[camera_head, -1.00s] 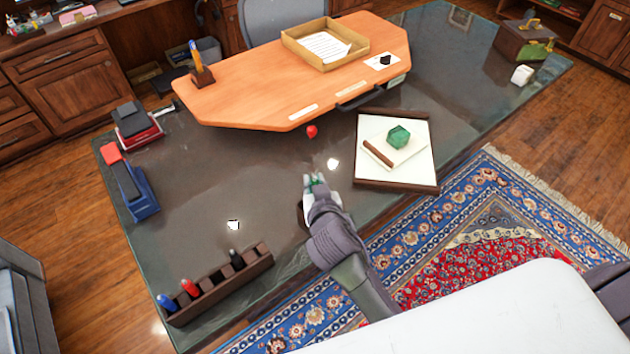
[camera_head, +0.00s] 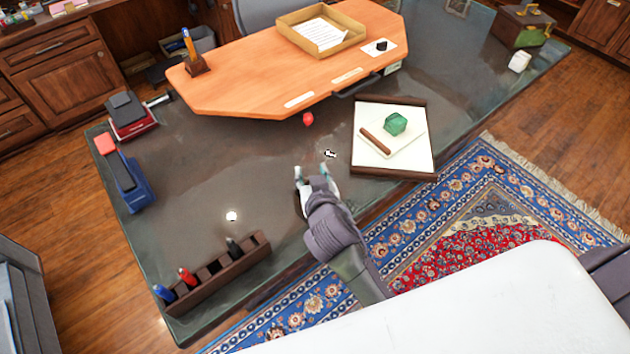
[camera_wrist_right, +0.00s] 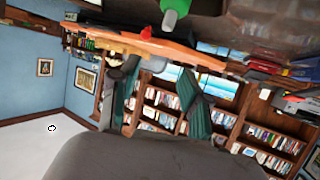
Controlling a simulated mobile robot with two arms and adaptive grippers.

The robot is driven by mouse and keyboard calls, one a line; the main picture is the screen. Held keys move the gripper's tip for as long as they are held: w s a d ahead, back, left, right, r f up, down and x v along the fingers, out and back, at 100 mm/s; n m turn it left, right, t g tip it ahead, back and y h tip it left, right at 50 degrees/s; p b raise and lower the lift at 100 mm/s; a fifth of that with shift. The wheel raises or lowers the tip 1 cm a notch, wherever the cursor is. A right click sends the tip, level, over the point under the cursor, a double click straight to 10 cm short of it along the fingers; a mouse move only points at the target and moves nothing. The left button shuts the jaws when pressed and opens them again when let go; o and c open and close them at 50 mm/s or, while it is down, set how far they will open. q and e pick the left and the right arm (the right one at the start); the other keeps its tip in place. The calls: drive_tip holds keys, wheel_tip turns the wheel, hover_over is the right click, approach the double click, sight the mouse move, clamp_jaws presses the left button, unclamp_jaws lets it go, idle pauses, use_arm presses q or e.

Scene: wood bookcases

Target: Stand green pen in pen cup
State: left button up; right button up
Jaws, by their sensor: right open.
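My right gripper (camera_head: 312,172) is open above the dark glass desk top, near its front edge. In the right wrist view a green cylinder (camera_wrist_right: 176,8) with a pale grey end, likely the green pen, is close to the camera at the top edge, mostly cut off. I cannot make it out in the head view. A small wooden pen holder (camera_head: 196,67) with a blue and orange pen stands on the orange desk panel. A dark wooden rack (camera_head: 222,276) with slots holds blue, red and black markers at the near left. My left gripper is not in view.
A red ball (camera_head: 308,118) lies beyond the gripper. A dark-edged tray (camera_head: 410,163) with a green block is to its right. A blue stapler (camera_head: 128,182) and a red-and-black device (camera_head: 132,116) stand at the left. The desk between gripper and rack is mostly clear.

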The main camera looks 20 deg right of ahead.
drive_tip(key=v, duration=1.1)
drive_tip(key=shift+s+r, duration=0.15)
drive_tip(key=shift+s, duration=0.1)
drive_tip(key=s+d+f+n+g+y, duration=0.1)
drive_tip(key=s+d+f+n+g, duration=0.1)
drive_tip(key=s+d+f+g, duration=0.4)
drive_tip(key=s+d+f+n+g+y, duration=0.15)
drive_tip(key=s+f+g, duration=0.25)
drive_tip(key=s, duration=0.4)
wheel_tip(320, 180, down, 25)
drive_tip(key=s+g, duration=0.1)
drive_tip(key=s, duration=0.1)
drive_tip(key=s+d+f+g, duration=0.1)
drive_tip(key=s+d+f, duration=0.1)
drive_tip(key=s+f, duration=1.4)
drive_tip(key=shift+s+d+f+h, duration=0.2)
drive_tip(key=shift+d+f+h, duration=0.05)
drive_tip(key=shift+f+h, duration=0.15)
